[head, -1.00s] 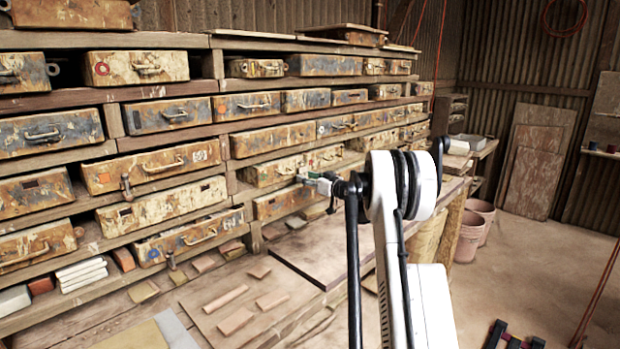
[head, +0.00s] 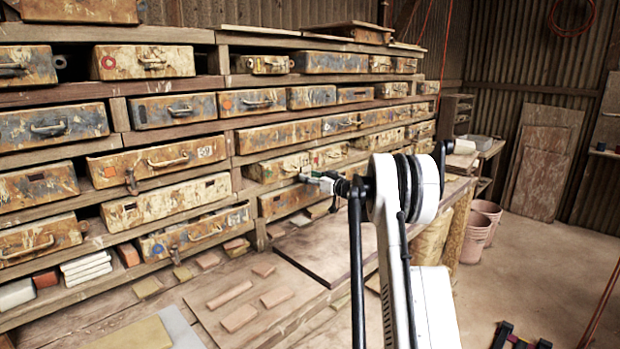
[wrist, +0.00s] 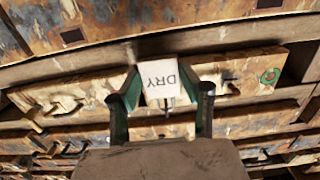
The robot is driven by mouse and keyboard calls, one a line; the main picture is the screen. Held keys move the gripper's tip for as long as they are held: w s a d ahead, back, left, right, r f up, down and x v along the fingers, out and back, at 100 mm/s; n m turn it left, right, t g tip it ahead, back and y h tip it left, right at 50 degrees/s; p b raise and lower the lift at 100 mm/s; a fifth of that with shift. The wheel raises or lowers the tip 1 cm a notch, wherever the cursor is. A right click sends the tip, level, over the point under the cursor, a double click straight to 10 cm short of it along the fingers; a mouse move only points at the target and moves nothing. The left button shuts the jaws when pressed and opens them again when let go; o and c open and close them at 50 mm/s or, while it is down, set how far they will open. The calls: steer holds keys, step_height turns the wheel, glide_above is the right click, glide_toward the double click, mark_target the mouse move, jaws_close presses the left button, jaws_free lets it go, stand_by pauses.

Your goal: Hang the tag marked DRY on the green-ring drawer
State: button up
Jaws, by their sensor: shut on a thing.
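My gripper (wrist: 162,100) is shut on a white tag (wrist: 165,80), with a finger at each side of it. The tag reads DRY, turned nearly upside down in the wrist view. A green ring (wrist: 270,76) is painted on the right end of a worn, rust-stained drawer front (wrist: 240,70) behind the tag. The tag and fingers cover the middle of that row. A pale handle (wrist: 65,105) shows left of the tag. In the head view my gripper (head: 322,181) is close to the middle drawer rows; I cannot tell whether the tag touches anything.
Rows of paint-worn drawers fill the wooden rack, including one with a red ring (head: 108,62). Loose tiles (head: 239,318) lie on the bench below. Two pink buckets (head: 482,222) stand at right.

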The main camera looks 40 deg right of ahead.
steer(key=o, duration=0.8)
steer(key=shift+s, duration=0.1)
steer(key=s, duration=0.8)
steer(key=s+d, duration=0.1)
steer(key=s, duration=0.2)
steer(key=shift+s+d, duration=0.1)
steer(key=shift+s, duration=0.3)
